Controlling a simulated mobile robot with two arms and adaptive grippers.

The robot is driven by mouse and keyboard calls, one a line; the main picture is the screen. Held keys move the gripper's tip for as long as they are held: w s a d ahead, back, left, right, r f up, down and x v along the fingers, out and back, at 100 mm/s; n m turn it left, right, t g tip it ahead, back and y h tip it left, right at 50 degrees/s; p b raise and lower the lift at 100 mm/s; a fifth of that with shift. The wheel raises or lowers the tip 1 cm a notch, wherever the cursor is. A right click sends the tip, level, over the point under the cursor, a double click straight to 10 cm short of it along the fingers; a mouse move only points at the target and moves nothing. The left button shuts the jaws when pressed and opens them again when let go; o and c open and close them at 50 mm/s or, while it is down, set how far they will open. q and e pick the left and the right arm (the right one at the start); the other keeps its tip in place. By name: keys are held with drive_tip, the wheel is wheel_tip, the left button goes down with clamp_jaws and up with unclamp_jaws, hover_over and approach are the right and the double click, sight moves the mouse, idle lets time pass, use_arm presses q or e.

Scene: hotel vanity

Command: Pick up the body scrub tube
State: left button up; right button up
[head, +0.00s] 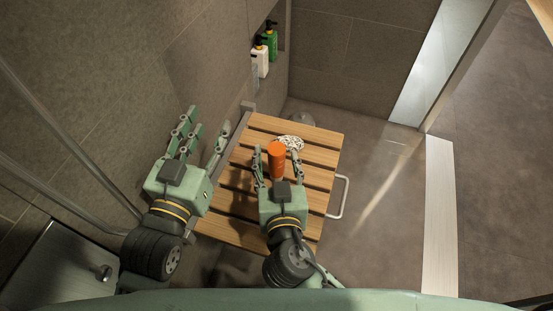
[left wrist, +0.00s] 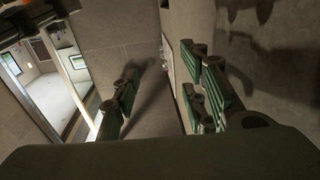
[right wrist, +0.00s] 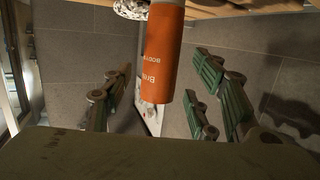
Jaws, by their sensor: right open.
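The orange body scrub tube (head: 277,152) stands on the slatted wooden seat. In the right wrist view the tube (right wrist: 164,60), with partly legible lettering, is between the spread fingers, with gaps on both sides. My right gripper (head: 276,160) is open, with its fingers on either side of the tube. My left gripper (head: 205,130) is open and empty at the left of the seat, near the wall. The left wrist view shows its spread fingers (left wrist: 163,88) with nothing between them.
The wooden seat (head: 255,140) has a metal rail (head: 342,197) at its right. A speckled round item (head: 291,142) lies just behind the tube. Green and white pump bottles (head: 265,50) stand in the wall niche. The floor to the right is clear.

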drive_tip(key=shift+x, duration=1.25)
drive_tip(key=shift+c, duration=1.4)
drive_tip(key=c, duration=1.1)
use_arm(q)
wheel_tip(320, 180, up, 2)
drive_tip(key=shift+d+r+t, duration=0.1)
drive_tip(key=shift+r+t, duration=0.15)
drive_tip(key=shift+t, duration=0.05)
use_arm(e)
drive_tip(key=shift+o, duration=0.2)
use_arm(q)
drive_tip(key=shift+f, duration=0.15)
use_arm(e)
drive_tip(key=shift+r, duration=0.1)
